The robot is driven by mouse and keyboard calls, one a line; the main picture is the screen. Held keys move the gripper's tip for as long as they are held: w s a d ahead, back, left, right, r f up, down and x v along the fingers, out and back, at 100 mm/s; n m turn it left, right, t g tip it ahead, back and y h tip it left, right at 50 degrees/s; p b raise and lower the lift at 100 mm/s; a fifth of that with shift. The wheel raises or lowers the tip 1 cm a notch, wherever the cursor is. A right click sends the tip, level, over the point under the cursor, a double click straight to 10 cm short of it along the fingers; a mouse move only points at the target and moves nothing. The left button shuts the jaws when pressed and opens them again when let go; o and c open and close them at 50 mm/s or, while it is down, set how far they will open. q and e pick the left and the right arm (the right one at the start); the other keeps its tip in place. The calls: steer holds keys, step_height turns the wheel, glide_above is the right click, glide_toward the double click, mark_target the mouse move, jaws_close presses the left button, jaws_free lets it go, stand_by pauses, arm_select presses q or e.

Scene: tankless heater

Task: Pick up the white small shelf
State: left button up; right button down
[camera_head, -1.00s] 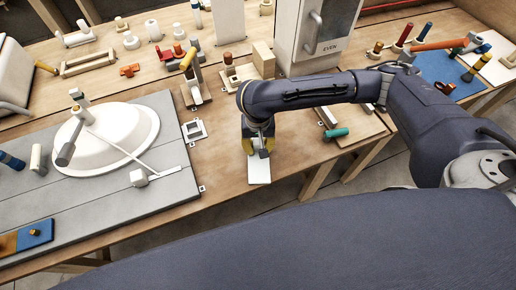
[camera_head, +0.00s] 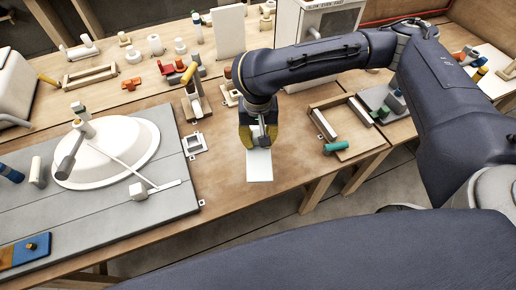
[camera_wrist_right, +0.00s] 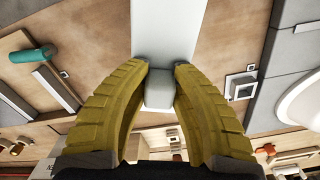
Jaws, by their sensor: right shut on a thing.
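The white small shelf (camera_head: 259,167) is a flat white plate below my right gripper, over the front part of the wooden table. My right gripper (camera_head: 258,138), with yellow padded fingers, is shut on it. In the right wrist view, a pale block (camera_wrist_right: 160,90) sits between the two fingers (camera_wrist_right: 161,68), and the white plate (camera_wrist_right: 167,35) extends beyond their tips. The fingers hide part of the shelf in the head view. My left gripper is not in view.
A grey board (camera_head: 100,225) with a white basin (camera_head: 135,150) lies at left. A white square frame (camera_head: 195,144) is left of the gripper. A wooden tray (camera_head: 345,152) and a green cylinder (camera_head: 336,147) are at right. A white heater-like box (camera_head: 318,20) stands behind.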

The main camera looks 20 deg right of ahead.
mark_target(258, 135)
steer(key=shift+r, duration=4)
